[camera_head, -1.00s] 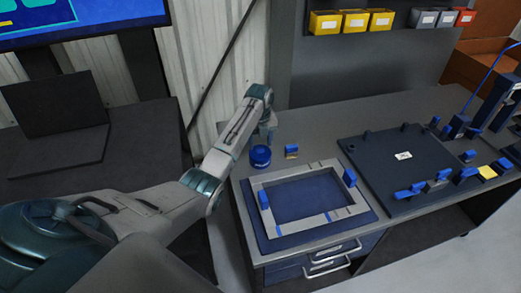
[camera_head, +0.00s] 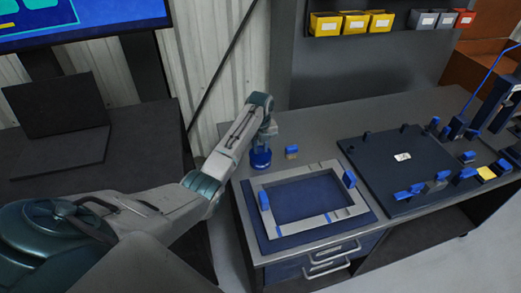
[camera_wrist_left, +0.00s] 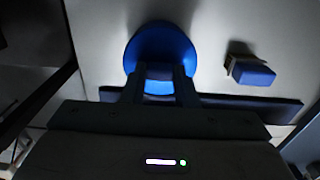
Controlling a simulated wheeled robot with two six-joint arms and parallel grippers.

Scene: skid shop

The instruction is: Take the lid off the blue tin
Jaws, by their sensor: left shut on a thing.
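The blue tin (camera_head: 261,160) stands upright on the grey workbench, at its left end behind the framed fixture. My left gripper (camera_head: 263,146) is directly above the tin and reaches down to its top. In the left wrist view the round blue top (camera_wrist_left: 160,48) lies under my left gripper (camera_wrist_left: 160,84), whose two fingers are shut on a blue part at its middle, probably the lid's knob. The seam between lid and tin is not visible. My right gripper is not in view.
A small blue-topped block (camera_head: 291,152) stands just right of the tin. A frame on a blue base (camera_head: 283,240) lies in front. A dark plate with blue clamps (camera_head: 380,175) is to the right. Yellow bins (camera_head: 353,22) hang behind.

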